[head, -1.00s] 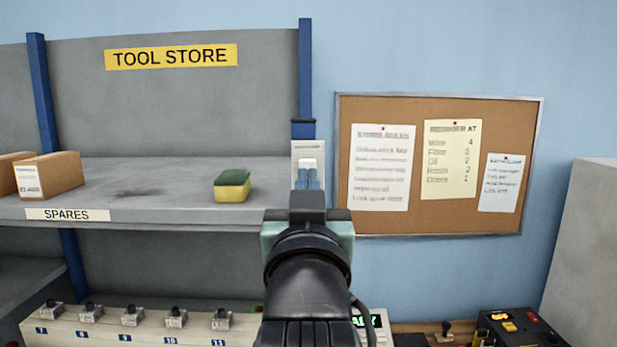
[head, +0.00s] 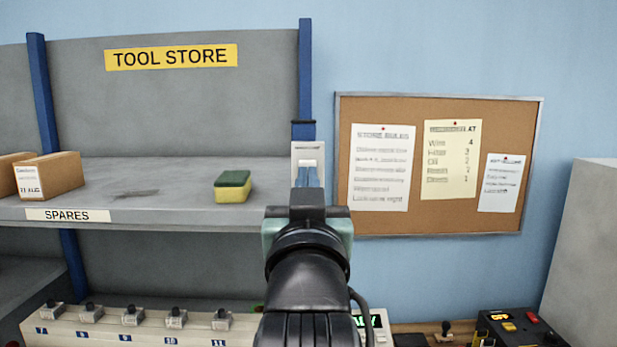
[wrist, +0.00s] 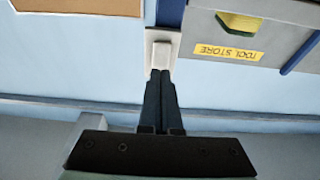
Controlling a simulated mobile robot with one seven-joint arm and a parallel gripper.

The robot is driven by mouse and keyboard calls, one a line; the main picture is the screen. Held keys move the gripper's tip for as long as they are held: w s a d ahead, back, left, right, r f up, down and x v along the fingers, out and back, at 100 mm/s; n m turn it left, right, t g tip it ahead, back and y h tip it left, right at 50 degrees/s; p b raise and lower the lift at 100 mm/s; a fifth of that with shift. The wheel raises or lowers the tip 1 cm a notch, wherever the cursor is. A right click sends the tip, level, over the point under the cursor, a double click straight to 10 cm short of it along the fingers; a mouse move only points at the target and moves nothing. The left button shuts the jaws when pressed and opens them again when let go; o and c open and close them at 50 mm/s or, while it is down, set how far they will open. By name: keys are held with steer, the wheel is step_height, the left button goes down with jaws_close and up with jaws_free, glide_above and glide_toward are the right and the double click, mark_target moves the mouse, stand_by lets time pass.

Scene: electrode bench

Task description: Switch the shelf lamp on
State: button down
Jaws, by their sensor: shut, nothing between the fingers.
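A white switch plate (head: 307,150) with a pale rocker is mounted on the blue upright at the right end of the shelf. My gripper (head: 307,170) is shut and empty, with its fingertips right in front of the lower part of the rocker. In the wrist view the shut fingers (wrist: 158,74) reach up to the end of the switch plate (wrist: 161,48). They cover part of it. I cannot tell whether they touch the rocker or which way it is tipped. No lamp is recognisable in either view.
A green and yellow sponge (head: 232,186) and cardboard boxes (head: 48,176) stand on the grey shelf (head: 140,205). A cork board (head: 430,222) hangs right of the switch. Below are a row of numbered knobs (head: 131,316) and a black control box (head: 520,325).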

steer(key=shift+w+r, duration=0.25)
steer(key=shift+w, duration=0.45)
steer(key=b+v, duration=0.1)
steer(key=v, duration=0.7)
stand_by(0.6)
steer(key=s+r+t+b, duration=0.4)
steer(key=s+r+t, duration=0.2)
steer(key=s, duration=0.6)
step_height(320, 180, up, 2)
steer(key=shift+s+r+t, duration=0.1)
steer(key=shift+s+t, duration=0.05)
steer(key=shift+t, duration=0.15)
